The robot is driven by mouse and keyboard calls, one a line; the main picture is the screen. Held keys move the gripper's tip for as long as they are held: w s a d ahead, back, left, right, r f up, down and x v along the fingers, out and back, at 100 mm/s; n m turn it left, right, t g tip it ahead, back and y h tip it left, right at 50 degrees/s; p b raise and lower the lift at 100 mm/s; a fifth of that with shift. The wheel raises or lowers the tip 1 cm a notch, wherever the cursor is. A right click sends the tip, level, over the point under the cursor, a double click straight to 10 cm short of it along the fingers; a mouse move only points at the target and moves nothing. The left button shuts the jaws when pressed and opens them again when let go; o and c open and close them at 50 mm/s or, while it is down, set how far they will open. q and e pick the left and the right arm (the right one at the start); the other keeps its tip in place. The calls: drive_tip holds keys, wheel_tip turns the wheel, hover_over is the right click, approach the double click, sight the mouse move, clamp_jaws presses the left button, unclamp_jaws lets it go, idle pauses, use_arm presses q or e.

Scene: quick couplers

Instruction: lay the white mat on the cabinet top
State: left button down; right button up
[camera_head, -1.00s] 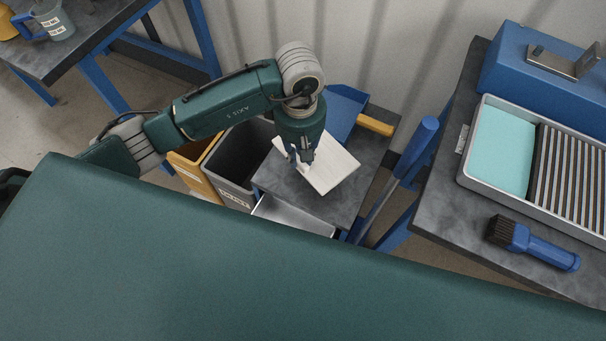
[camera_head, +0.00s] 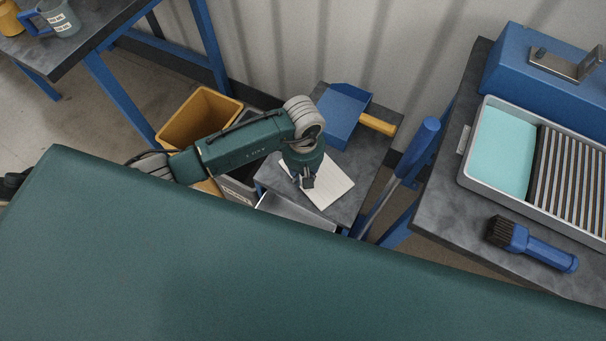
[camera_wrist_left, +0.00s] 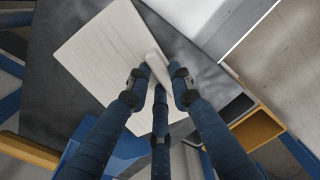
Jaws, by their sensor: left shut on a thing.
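The white mat (camera_head: 334,186) is a pale, thin square over the front part of the dark grey cabinet top (camera_head: 370,153). My left gripper (camera_head: 308,184) points down at the mat's near left part. In the left wrist view, the fingers (camera_wrist_left: 158,76) are shut on a raised white strip at one edge of the mat (camera_wrist_left: 103,52). The mat looks flat and very close to the cabinet top (camera_wrist_left: 42,88); I cannot tell whether it touches all over. The gripper and wrist hide part of the mat in the head view. My right gripper is not in view.
A blue dustpan (camera_head: 342,118) with a yellow handle lies at the back of the cabinet top. An open metal drawer (camera_head: 295,211) juts out in front. Yellow (camera_head: 199,115) and grey (camera_head: 238,188) bins stand left.

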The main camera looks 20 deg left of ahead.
use_arm(q)
drive_tip(key=shift+f, duration=0.15)
drive_tip(key=c, duration=1.5)
unclamp_jaws()
drive_tip(key=shift+c, duration=0.2)
wheel_tip(320, 180, up, 12)
drive_tip(key=shift+r+b, duration=0.2)
drive_tip(key=shift+b, duration=0.15)
drive_tip(key=shift+s, duration=0.1)
